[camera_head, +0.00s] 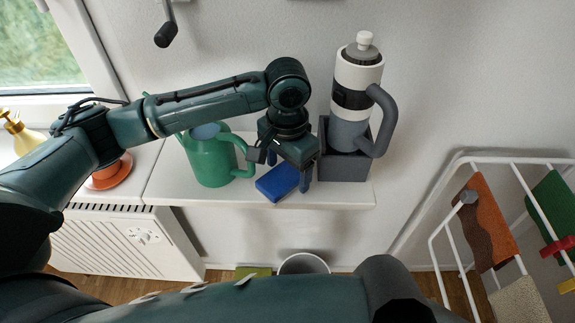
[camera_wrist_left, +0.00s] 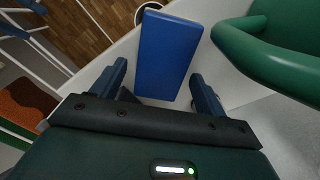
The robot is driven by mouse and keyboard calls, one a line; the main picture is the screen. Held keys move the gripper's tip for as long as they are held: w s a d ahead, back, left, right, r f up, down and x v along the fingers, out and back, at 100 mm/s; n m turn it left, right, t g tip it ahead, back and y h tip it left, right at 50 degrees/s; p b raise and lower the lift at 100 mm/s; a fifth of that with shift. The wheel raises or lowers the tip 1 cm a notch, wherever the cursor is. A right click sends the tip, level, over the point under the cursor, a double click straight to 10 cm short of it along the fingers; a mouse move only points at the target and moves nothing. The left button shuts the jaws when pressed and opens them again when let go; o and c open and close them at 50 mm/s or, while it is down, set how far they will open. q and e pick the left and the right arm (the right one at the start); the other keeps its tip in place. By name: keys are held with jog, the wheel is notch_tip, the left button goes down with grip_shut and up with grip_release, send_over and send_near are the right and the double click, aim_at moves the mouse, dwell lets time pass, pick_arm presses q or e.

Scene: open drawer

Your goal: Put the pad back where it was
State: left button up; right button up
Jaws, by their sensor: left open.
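A flat blue pad (camera_head: 275,184) lies on the white shelf (camera_head: 335,195) near its front edge, between a green watering can (camera_head: 210,160) and a grey box (camera_head: 345,167). My left gripper (camera_head: 290,173) is open and points down right at the pad. In the left wrist view, the pad (camera_wrist_left: 167,50) appears between the open fingers of the gripper (camera_wrist_left: 160,82), with a gap on each side. I cannot tell whether the fingers reach down past its top. My right gripper does not show.
A white and grey bottle-shaped item (camera_head: 355,85) with a handle stands in the grey box. The watering can's handle (camera_wrist_left: 265,55) is close to the gripper. A radiator (camera_head: 120,240) is at left, a white rack (camera_head: 450,235) at right, and a bin (camera_head: 303,264) below.

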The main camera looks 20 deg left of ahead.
aim_at(288, 172)
pick_arm(q)
jog(key=shift+r, duration=0.25)
notch_tip(288, 172, up, 12)
jog(key=shift+f, duration=0.2)
dwell(0.4)
